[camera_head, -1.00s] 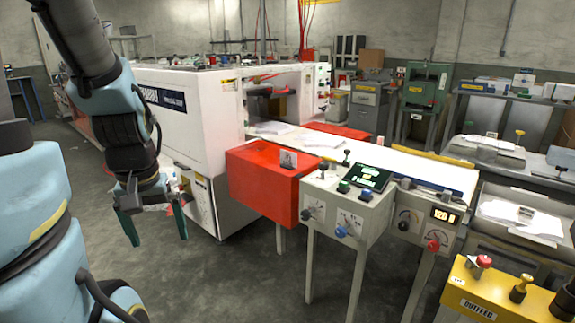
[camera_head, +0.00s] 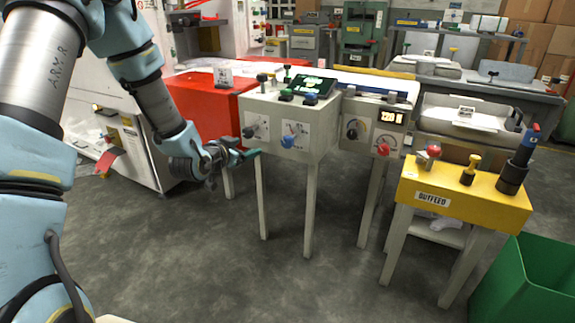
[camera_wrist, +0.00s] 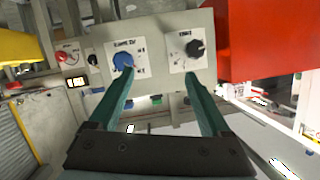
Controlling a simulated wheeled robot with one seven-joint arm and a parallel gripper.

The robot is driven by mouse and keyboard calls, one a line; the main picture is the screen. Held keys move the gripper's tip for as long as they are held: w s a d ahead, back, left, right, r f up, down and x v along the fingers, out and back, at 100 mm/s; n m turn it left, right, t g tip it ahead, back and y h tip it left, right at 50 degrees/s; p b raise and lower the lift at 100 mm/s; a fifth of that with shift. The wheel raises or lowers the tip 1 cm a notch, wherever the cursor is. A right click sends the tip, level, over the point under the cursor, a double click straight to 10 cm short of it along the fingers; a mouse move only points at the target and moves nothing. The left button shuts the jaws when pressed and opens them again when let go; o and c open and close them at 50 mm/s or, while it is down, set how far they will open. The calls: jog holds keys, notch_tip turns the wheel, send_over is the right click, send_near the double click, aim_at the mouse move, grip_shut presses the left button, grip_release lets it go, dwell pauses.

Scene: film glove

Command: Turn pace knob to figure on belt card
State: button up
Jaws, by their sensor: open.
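My gripper (camera_head: 245,154) is open and empty, just left of the grey control box (camera_head: 318,147). In the wrist view the gripper (camera_wrist: 160,80) points at the box front, fingers apart. A blue knob (camera_wrist: 123,61) shows by the left fingertip and a black knob (camera_wrist: 194,48) by the right one; I cannot tell contact. In the head view the box carries the black knob (camera_head: 251,131) and the blue knob (camera_head: 288,141). The neighbouring panel has a dark dial (camera_head: 353,131) and a red knob (camera_head: 383,149). Labels are too small to read, so I cannot tell the pace knob. A small card (camera_head: 223,78) stands on the red box.
The red box (camera_head: 200,97) adjoins the control box. A lit readout (camera_head: 389,117) seems to show 320. The floor in front is clear.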

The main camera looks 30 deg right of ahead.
aim_at(285, 144)
jog(key=s+d+f+m+h+b, duration=0.1)
jog(key=s+d+f+h+b, duration=0.25)
jog(key=d, duration=0.25)
jog(key=shift+h, duration=0.25)
jog(key=x, duration=1.1)
jog(key=shift+s+d+p, duration=0.1)
jog(key=shift+d+p, duration=0.05)
jog(key=shift+p, duration=0.15)
grip_shut()
